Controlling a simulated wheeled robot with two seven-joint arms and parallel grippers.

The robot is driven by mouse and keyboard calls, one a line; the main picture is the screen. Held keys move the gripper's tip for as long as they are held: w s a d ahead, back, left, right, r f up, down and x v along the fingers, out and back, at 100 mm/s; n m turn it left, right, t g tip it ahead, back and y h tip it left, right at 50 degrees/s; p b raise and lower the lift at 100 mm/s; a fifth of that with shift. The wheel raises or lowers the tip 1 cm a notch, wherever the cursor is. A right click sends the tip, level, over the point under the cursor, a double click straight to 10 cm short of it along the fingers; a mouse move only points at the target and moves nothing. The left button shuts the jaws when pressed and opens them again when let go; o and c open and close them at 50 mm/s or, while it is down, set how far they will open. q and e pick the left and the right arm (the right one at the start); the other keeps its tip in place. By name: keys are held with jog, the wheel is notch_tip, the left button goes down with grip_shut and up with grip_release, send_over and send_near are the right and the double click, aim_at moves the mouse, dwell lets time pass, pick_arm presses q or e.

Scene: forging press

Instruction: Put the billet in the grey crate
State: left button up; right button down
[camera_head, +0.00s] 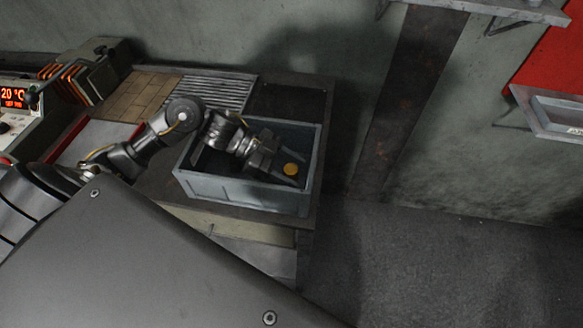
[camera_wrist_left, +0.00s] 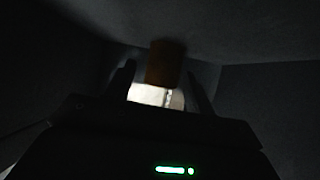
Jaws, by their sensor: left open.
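The grey crate (camera_head: 245,193) stands on the bench in the head view. My left gripper (camera_head: 289,168) reaches down into it from the left, with its fingers open. The billet (camera_head: 290,169), a small orange-yellow round end in the head view, shows between the fingers inside the crate. In the dark left wrist view the billet (camera_wrist_left: 166,64) is a brownish cylinder between the two spread fingertips (camera_wrist_left: 164,80). I cannot tell whether it touches the crate's floor. My right gripper is not in view.
An induction heater with orange coils (camera_head: 62,76) and a red display reading 20 °C (camera_head: 13,96) stands at the left. Firebricks (camera_head: 140,95) and a ribbed metal plate (camera_head: 220,92) lie behind the crate. Open floor (camera_head: 430,260) is at the right.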

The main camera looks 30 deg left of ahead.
pick_arm(q)
jog(key=shift+r, duration=0.1)
jog(key=b+v, duration=0.1)
jog(key=v, duration=0.5)
jog(key=shift+s+a+r, duration=0.1)
jog(key=shift+a, duration=0.3)
jog(key=shift+a+r, duration=0.3)
